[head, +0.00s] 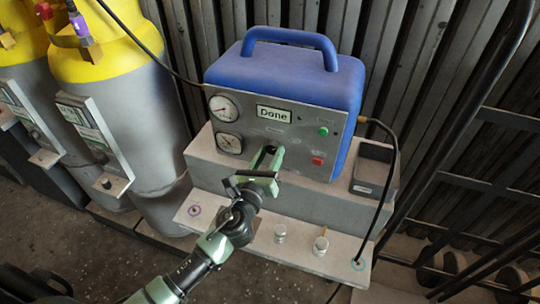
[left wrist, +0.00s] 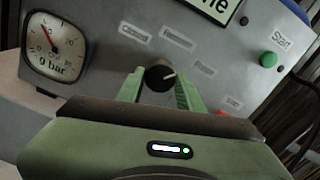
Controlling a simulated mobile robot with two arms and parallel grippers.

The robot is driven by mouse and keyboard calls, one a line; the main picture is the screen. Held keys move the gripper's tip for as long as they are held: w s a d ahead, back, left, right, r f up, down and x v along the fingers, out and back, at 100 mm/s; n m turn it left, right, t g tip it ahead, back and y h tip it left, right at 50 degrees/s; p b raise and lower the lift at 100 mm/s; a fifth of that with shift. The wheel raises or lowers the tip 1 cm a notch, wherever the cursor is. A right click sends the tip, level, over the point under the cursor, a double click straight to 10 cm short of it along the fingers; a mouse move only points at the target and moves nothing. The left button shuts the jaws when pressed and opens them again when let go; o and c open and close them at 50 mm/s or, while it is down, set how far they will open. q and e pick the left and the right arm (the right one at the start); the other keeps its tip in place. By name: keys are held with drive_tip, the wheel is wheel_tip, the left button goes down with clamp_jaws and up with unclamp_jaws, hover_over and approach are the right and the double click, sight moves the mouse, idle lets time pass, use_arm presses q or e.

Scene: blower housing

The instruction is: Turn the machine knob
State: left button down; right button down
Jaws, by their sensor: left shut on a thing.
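The blue machine (head: 290,75) with a grey front panel stands on a grey stepped base. My left gripper (head: 267,158) reaches the front panel in the head view and hides the knob there. In the left wrist view its green fingers (left wrist: 161,88) stand on either side of the knob, shut on it. Small labels (left wrist: 179,39) lie around the knob, too blurred to read surely. My right gripper is not in view.
The panel has a "Done" display (head: 274,114), two gauges (head: 224,108), a green button (head: 323,131) and a red button (head: 317,161). Yellow-topped cylinders (head: 110,60) stand at left. A black hose (head: 386,195) hangs at right. Metal fittings (head: 320,245) sit on the lower step.

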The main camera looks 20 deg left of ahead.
use_arm(q)
drive_tip(key=n+b, duration=0.1)
drive_tip(key=n, duration=0.3)
drive_tip(key=shift+n, duration=0.4)
drive_tip(key=n, duration=0.5)
drive_tip(key=shift+b, duration=0.35)
drive_tip(key=n, duration=0.5)
drive_tip(key=shift+n, duration=0.4)
drive_tip(key=shift+r+n+p, duration=0.1)
drive_tip(key=shift+n+p, duration=0.35)
drive_tip(key=shift+n, duration=2.05)
drive_tip(key=c, duration=0.9)
unclamp_jaws()
drive_tip(key=shift+s, duration=0.1)
